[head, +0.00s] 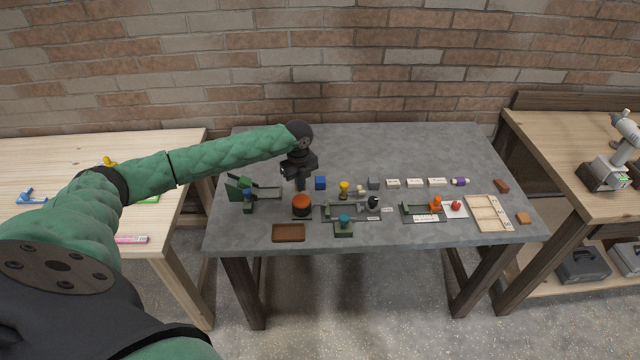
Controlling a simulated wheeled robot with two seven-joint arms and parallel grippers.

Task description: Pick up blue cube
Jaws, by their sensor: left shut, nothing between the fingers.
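A small blue cube (320,182) sits on the grey table (400,150), left of the middle. My left gripper (301,187) points down at the table just left of the blue cube, close beside it. Its fingers are shut and hold nothing. The cube stands apart on its right, and I cannot tell the exact gap or the height of the fingertips. The green-sleeved left arm reaches in from the left above the table. My right gripper is not in the picture.
A black stand with an orange-red top (302,203) is just in front of the gripper. A green fixture (240,187) stands to the left and a yellow piece (344,187) to the right. A brown tray (289,233) lies at the front edge. The table's back is clear.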

